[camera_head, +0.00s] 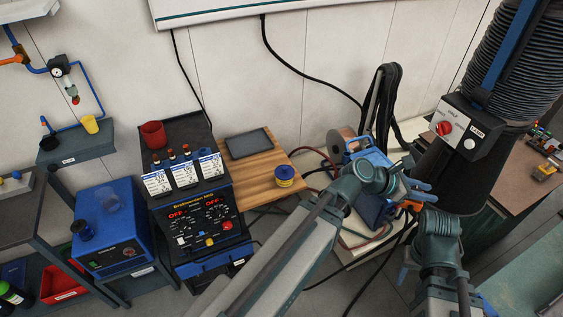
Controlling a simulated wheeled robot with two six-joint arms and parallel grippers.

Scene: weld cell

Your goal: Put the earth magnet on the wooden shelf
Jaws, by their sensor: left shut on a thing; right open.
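The wooden shelf (238,178) is a light plank surface left of the middle, against the wall. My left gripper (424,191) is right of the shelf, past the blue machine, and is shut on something. A small orange piece (411,206) shows just under its fingers; I cannot tell whether it is part of the earth magnet, which I cannot make out clearly. My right gripper (404,272) is lower, beside its wrist, open, and only partly visible.
A welding unit (208,212) with dials, label cards and a red cup (154,134) on top stands left of the shelf. A blue box (112,225) is farther left. Cables hang and loop around the blue machine (374,156). A ribbed hose (515,60) rises at right.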

